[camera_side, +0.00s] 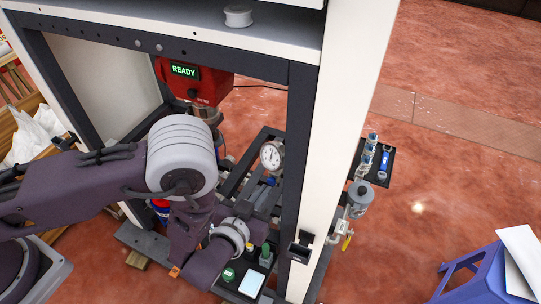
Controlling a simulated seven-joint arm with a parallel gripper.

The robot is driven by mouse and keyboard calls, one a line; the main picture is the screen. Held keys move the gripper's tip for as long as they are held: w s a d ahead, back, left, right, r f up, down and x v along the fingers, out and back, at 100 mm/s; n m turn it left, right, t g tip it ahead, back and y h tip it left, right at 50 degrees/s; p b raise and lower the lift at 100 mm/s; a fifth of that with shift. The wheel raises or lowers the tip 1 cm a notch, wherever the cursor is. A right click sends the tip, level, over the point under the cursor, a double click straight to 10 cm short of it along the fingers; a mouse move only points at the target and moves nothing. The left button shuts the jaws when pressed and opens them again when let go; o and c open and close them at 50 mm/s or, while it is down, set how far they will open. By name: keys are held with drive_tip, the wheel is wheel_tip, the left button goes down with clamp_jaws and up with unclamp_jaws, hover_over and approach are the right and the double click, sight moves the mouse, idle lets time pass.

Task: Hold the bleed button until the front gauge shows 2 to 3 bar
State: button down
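The round white-faced gauge (272,155) stands inside the frame, right of my arm. Its dial is too small to read. A green round part (228,274) and an upright green part (266,256) sit low by the frame's foot, near my wrist. I cannot tell whether either is the bleed button. My arm reaches in from the left and bends down in front of the frame. I cannot make out my gripper's fingers, what they touch or whether they hold anything.
A red unit (205,86) with a green READY display hangs behind my arm. A white-and-dark post (335,130) stands right of the gauge. A black tray (373,163) with small jars and a metal canister (360,197) are beyond it. A blue stool (478,277) stands lower right.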

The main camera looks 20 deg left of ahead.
drive_tip(key=shift+w, duration=0.8)
idle(3.6)
drive_tip(key=shift+s, duration=0.8)
drive_tip(key=shift+w, duration=0.8)
idle(2.0)
